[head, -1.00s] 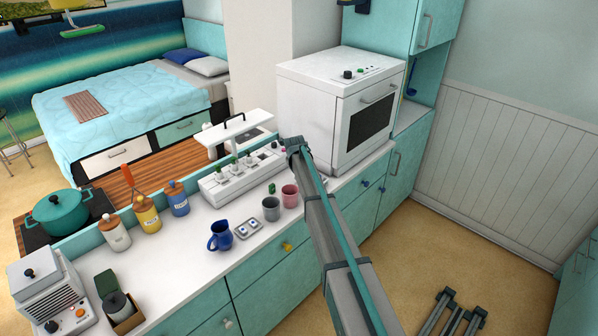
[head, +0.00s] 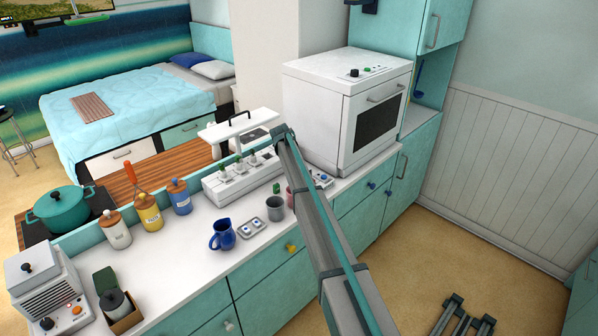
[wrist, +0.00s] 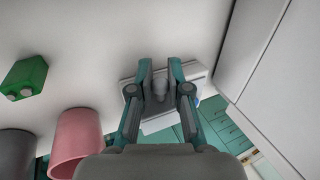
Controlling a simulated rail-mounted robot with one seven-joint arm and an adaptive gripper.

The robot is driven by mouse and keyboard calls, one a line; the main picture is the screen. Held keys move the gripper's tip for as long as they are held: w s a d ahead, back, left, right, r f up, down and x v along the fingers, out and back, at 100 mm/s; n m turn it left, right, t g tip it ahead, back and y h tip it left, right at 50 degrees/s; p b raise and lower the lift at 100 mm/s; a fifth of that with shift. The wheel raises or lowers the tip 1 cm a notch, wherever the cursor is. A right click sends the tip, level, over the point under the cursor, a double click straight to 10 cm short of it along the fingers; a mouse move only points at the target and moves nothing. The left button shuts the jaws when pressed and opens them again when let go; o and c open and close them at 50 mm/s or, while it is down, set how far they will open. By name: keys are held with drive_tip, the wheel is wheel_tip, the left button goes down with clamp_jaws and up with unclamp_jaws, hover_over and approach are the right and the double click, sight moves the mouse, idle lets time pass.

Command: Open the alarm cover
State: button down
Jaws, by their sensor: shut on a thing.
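In the wrist view, a small white box (wrist: 198,73), which I take to be the alarm, stands on the counter ahead of me. A grey rounded knob-like part (wrist: 160,90) is between my fingers, and I take it to belong to the alarm cover. My gripper (wrist: 160,70) is shut on this grey part. I cannot tell how far the cover is raised. In the head view, a part of the white box (head: 321,178) shows just right of my arm. My arm hides my fingers and most of the cover there.
A pink cup (wrist: 76,140), a grey cup (head: 275,208) and a green object (wrist: 24,78) are left of my gripper. The white oven (head: 318,88) rises close on the right. A blue jug (head: 222,235) stands farther left on the counter.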

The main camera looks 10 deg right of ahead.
drive_tip(key=c, duration=1.2)
unclamp_jaws()
drive_tip(key=shift+o, duration=0.2)
drive_tip(key=v, duration=0.7)
drive_tip(key=shift+r, duration=0.25)
drive_tip(key=shift+s, duration=0.15)
